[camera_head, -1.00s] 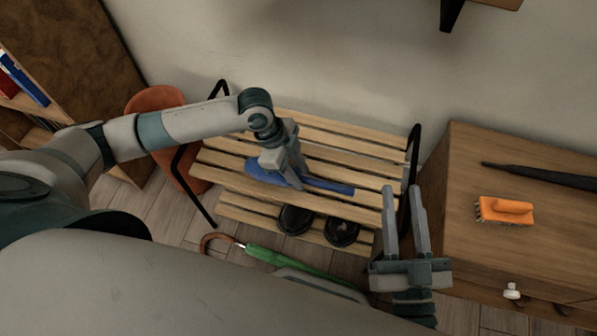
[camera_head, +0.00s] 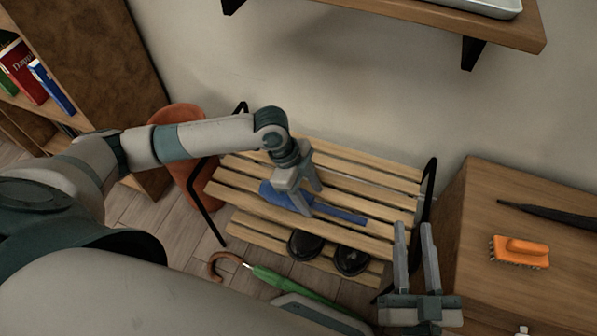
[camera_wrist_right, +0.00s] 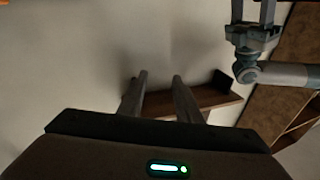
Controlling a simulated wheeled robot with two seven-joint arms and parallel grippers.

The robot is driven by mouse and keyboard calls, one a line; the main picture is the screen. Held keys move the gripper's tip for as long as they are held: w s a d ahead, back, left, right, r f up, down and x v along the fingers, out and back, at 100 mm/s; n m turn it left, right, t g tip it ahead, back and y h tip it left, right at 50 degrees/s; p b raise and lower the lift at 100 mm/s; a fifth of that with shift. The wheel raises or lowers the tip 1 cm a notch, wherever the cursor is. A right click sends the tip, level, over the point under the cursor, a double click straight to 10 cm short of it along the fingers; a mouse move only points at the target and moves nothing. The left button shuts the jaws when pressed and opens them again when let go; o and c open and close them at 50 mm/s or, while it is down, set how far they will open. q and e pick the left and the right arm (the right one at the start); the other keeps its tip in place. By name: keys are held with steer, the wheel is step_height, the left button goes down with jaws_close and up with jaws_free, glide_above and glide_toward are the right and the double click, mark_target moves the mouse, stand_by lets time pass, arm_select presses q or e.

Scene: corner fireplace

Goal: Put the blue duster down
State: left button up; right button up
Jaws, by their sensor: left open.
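The blue duster (camera_head: 346,214) lies on the upper slats of the wooden bench (camera_head: 376,186), its handle pointing right. My left gripper (camera_head: 311,201) is open over the duster's middle, with its fingers apart. One finger hides a small part of the duster; whether the fingers touch it I cannot tell. My right gripper (camera_head: 412,226) is open and empty, in front of the bench's right end. Its separated fingers also show in the right wrist view (camera_wrist_right: 160,77), where my left gripper (camera_wrist_right: 253,12) appears at the top right.
A cabinet (camera_head: 480,205) at the right holds an orange brush (camera_head: 520,252) and a dark folded umbrella (camera_head: 550,214). Black shoes (camera_head: 306,243) sit on the lower slats. A green umbrella (camera_head: 278,283) lies in front. A wall shelf (camera_head: 440,22) hangs above.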

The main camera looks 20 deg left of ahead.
arm_select(q)
steer(key=p+v, duration=0.2)
steer(key=v, duration=0.8)
arm_select(e)
step_height(320, 180, down, 8)
steer(key=d+g+h, duration=0.1)
steer(key=g, duration=0.3)
steer(key=shift+s+d+r+g, duration=0.15)
steer(key=shift+s+d+g, duration=0.15)
steer(key=shift+d+g, duration=0.1)
arm_select(q)
steer(key=s+d+f+n+t+h, duration=0.1)
steer(key=s+d+n+t+h, duration=0.2)
steer(key=d, duration=0.6)
steer(key=s+d+n+t+h, duration=0.2)
steer(key=d+n+t+h, duration=0.15)
steer(key=d, duration=0.45)
steer(key=s+a+n+t+y, duration=0.4)
steer(key=a+n+t+y, duration=0.1)
steer(key=a+n+t, duration=0.1)
steer(key=shift+s+a+r+n, duration=0.3)
steer(key=shift+a+r+n, duration=0.15)
steer(key=shift+a+n, duration=0.5)
steer(key=shift+d+f+y, duration=0.15)
steer(key=shift+y, duration=0.2)
arm_select(e)
steer(key=shift+h, duration=0.3)
